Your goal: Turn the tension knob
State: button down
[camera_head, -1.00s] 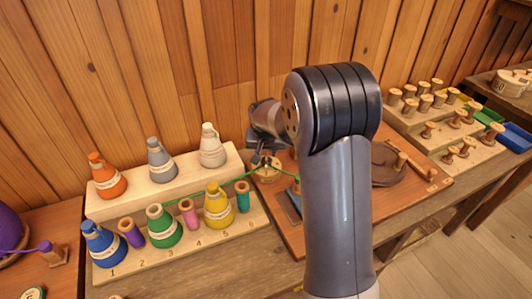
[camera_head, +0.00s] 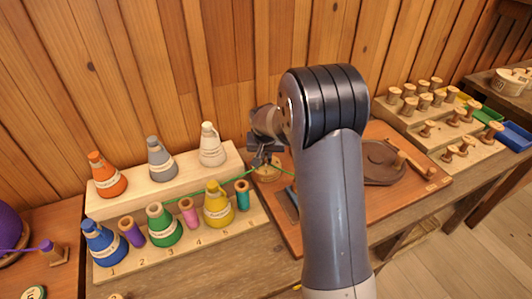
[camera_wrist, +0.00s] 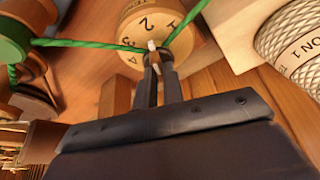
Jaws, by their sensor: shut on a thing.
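The tension knob (camera_wrist: 140,20) is a round wooden dial marked with numbers, at the top middle of the wrist view. In the head view it shows as a small wooden round (camera_head: 268,174) on the wooden board, partly behind my gripper (camera_head: 259,161). In the wrist view my gripper (camera_wrist: 157,58) has its two narrow fingers close together at the knob's lower edge, shut on its small part there. A pale tip (camera_wrist: 151,45) shows just above the fingers. Green thread (camera_wrist: 75,43) runs from the left to the knob and on up to the right.
Two pale racks hold thread cones and spools, including a green cone (camera_head: 163,227) and a yellow cone (camera_head: 217,206). A brown round piece (camera_head: 383,165) lies on the board (camera_head: 408,190) to the right. Stepped shelves of spools (camera_head: 432,95) stand farther right.

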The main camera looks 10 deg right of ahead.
jog(key=shift+f+b, duration=0.1)
jog(key=shift+b, duration=0.2)
jog(key=shift+a+f+m+h+b, duration=0.15)
jog(key=shift+m+h+b, duration=0.25)
jog(key=shift+m+b, duration=0.6)
jog(key=shift+w+m+h+b, duration=0.1)
jog(key=shift+m+h+b, duration=0.4)
jog(key=shift+m+b, duration=0.75)
jog(key=m+g+b, duration=0.1)
jog(key=m, duration=0.1)
jog(key=m+g+h+b, duration=0.1)
jog(key=m, duration=0.2)
jog(key=shift+w+a+r, duration=0.1)
jog(key=shift+w+r, duration=0.05)
jog(key=shift+r, duration=0.05)
jog(key=shift+m, duration=0.35)
jog(key=c, duration=1.5)
grip_release()
jog(key=shift+r, duration=0.1)
